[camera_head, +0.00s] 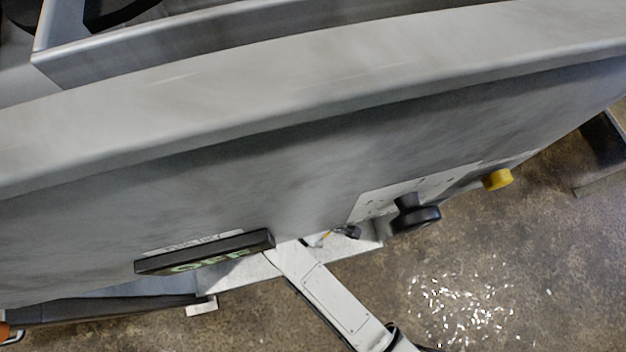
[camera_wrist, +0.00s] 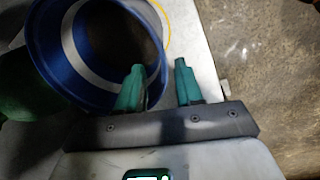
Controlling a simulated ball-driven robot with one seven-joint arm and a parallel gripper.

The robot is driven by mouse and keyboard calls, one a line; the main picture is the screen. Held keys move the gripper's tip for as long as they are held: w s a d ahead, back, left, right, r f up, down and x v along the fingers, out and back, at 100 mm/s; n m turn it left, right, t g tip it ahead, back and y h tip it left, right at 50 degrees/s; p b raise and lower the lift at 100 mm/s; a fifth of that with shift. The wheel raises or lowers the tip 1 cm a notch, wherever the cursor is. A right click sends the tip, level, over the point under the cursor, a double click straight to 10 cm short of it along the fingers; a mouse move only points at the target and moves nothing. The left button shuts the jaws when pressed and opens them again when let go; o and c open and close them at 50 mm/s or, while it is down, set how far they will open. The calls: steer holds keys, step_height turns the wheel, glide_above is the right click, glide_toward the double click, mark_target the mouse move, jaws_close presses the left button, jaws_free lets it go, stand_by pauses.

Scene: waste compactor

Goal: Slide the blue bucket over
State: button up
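The blue bucket (camera_wrist: 55,55) is in the upper left of the wrist view, seen from above into its open top, with a pale band around its inside. My gripper (camera_wrist: 158,65) is open, its two teal fingers spread apart at the bucket's right side. The left finger overlaps the bucket's rim in the picture; the right finger is outside it, over a pale surface. I cannot tell whether the left finger touches the bucket. In the head view the big grey machine hides the bucket, and I cannot make out my gripper there.
The grey compactor body (camera_head: 300,150) fills most of the head view. A black knob (camera_head: 416,218), a yellow knob (camera_head: 497,179) and a dark lettered sign (camera_head: 205,252) stick out from it. Concrete floor (camera_head: 540,270) with scattered bright specks is open at lower right. A dark green rounded thing (camera_wrist: 20,85) adjoins the bucket.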

steer(key=shift+w+a+r, duration=0.1)
steer(key=shift+a, duration=0.2)
steer(key=f+b, duration=0.1)
steer(key=f, duration=0.2)
steer(key=f+b, duration=0.2)
steer(key=f, duration=0.2)
steer(key=w+f+b, duration=0.1)
steer(key=f, duration=0.2)
steer(key=shift+f+b, duration=0.4)
jaws_close()
stand_by(1.2)
